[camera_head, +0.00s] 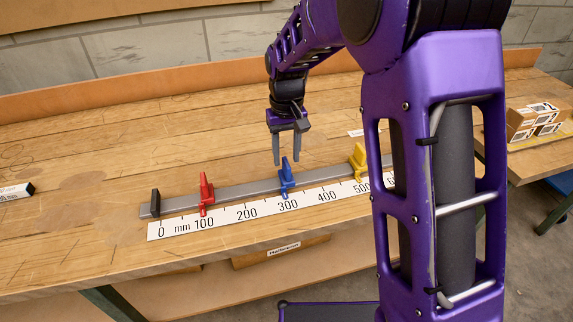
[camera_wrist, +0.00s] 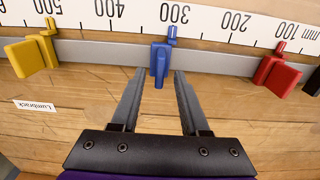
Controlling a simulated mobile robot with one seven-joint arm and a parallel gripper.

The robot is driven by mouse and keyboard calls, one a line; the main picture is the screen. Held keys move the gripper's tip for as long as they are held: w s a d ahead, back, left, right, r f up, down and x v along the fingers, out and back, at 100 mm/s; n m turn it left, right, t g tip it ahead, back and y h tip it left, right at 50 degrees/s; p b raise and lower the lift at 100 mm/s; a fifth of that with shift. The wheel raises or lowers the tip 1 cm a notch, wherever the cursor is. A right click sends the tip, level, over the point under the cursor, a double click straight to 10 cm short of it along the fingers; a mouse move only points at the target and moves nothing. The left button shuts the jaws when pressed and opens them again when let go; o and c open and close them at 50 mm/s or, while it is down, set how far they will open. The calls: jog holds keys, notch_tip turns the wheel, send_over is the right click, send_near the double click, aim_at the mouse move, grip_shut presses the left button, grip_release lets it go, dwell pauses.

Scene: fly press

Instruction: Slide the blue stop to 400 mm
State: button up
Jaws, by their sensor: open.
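The blue stop (camera_head: 286,179) sits on the grey rail (camera_head: 240,190), with its pointer at about the 300 mark of the white scale (camera_head: 268,214). In the wrist view the blue stop (camera_wrist: 160,62) shows just ahead of the fingertips, centred across the gap between them. My gripper (camera_head: 286,161) is open and empty, pointing down above and just behind the blue stop. In the wrist view my gripper (camera_wrist: 160,76) shows both fingers apart, one either side of the stop's line. Whether the fingers overlap the stop in height is unclear. The 400 label (camera_head: 327,196) is clear of any stop.
A red stop (camera_head: 205,190) sits near 100 and a yellow stop (camera_head: 358,160) near 500. A black end block (camera_head: 155,202) closes the rail's left end. My arm hides the rail's right end. Boxes (camera_head: 537,118) stand on the right bench. The rail between blue and yellow is free.

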aim_at(287, 162)
jog(key=shift+f, duration=1.5)
jog(key=shift+c, duration=0.2)
grip_shut()
